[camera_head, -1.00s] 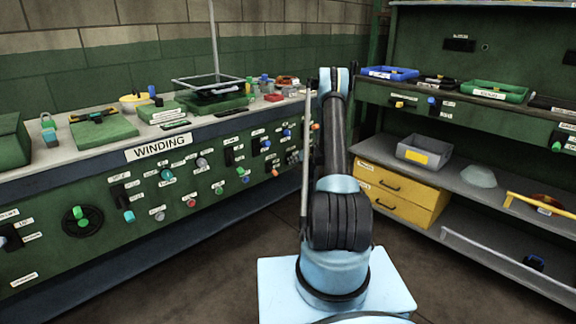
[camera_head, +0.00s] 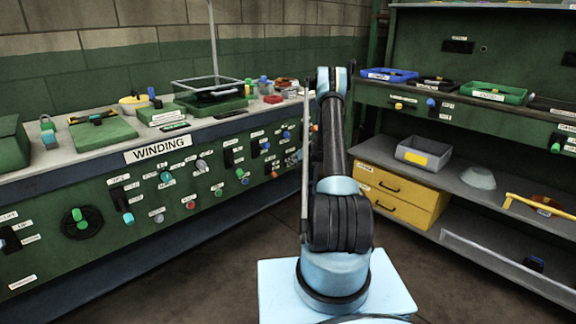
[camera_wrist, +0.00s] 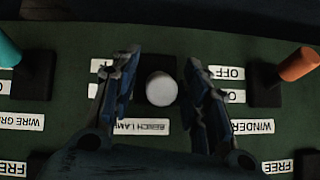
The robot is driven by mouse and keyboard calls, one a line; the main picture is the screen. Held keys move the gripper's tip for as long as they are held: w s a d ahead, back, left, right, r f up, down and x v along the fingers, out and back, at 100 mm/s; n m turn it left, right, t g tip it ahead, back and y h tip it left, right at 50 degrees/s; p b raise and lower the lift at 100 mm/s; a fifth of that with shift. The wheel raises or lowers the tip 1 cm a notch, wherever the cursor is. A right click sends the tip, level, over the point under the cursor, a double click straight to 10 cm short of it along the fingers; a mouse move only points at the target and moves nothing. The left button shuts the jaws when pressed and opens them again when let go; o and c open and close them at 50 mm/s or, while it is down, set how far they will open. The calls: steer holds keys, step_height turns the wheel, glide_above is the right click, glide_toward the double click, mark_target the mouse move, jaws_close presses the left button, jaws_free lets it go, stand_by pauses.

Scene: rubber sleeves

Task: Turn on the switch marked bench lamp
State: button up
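In the wrist view, a switch with a round white knob (camera_wrist: 161,88) sits on the green panel, above a white label (camera_wrist: 141,126) reading BENCH LAMP. My gripper (camera_wrist: 162,95) is open, with one dark finger on each side of the white knob. A gap shows between each finger and the knob. The left finger covers part of the switch's upper label, and the switch's position marks cannot be fully read. In the head view, my arm hides the gripper and this switch.
In the wrist view, an orange-knobbed switch (camera_wrist: 298,64) stands to the right and a teal-knobbed switch (camera_wrist: 8,50) to the left. The head view shows the long green bench with its WINDING sign (camera_head: 158,148) and several controls. Yellow drawers (camera_head: 401,195) and shelves stand to the right.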

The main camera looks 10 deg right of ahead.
steer(key=v, duration=1.2)
steer(key=shift+f, duration=0.1)
stand_by(0.4)
